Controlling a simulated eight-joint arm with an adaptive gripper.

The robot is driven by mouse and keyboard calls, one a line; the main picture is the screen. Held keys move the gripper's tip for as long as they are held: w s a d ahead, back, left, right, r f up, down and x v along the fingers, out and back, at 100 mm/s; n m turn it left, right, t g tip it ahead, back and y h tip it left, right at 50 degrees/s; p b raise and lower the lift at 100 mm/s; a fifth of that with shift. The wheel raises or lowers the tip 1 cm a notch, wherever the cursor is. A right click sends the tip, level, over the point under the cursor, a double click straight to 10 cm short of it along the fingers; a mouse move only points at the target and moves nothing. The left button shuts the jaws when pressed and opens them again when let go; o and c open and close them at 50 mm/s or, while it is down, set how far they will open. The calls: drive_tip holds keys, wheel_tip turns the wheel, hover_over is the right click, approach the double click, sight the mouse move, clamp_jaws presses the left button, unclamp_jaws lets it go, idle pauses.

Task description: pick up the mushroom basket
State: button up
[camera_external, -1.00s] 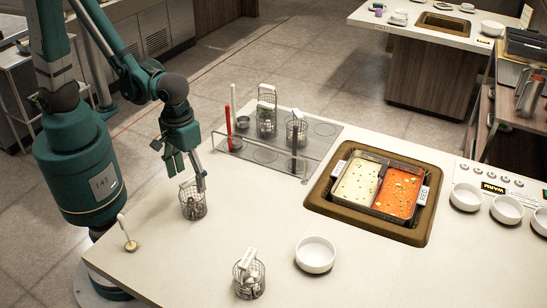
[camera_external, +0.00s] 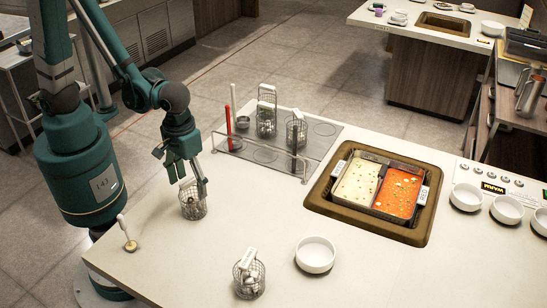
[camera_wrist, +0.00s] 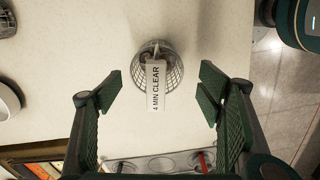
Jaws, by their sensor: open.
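A wire basket (camera_external: 193,208) with dark grey-brown contents, possibly mushrooms, stands upright on the pale counter. My gripper (camera_external: 188,182) is just above it, fingers pointing down. In the wrist view the basket (camera_wrist: 172,73) lies between and slightly beyond my open fingers (camera_wrist: 155,93), with a gap on both sides. Its white handle tag (camera_wrist: 155,85) reads "4 MIN CLEAR" and covers part of the basket. A second wire basket (camera_external: 249,280) with pale lumps and a white tag stands near the front edge; I cannot tell for certain which one holds mushrooms.
A white bowl (camera_external: 315,254) stands right of the front basket. A hob with a rail (camera_external: 262,166) and more baskets (camera_external: 266,122) lies behind. A two-part soup well (camera_external: 318,195) is to the right.

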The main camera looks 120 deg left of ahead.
sight(192, 194)
drive_tip(key=shift+w+d+f+b, duration=0.1)
drive_tip(key=shift+f+b, duration=0.25)
drive_tip(key=shift+f, duration=0.95)
drive_tip(key=shift+w+d+f+b, duration=0.1)
drive_tip(key=shift+f+b, duration=0.25)
drive_tip(key=shift+f, duration=0.9)
drive_tip(key=c, duration=1.2)
drive_tip(key=shift+o, duration=0.2)
drive_tip(key=shift+r, duration=0.1)
drive_tip(key=shift+r+p, duration=1.15)
drive_tip(key=shift+r, duration=3.75)
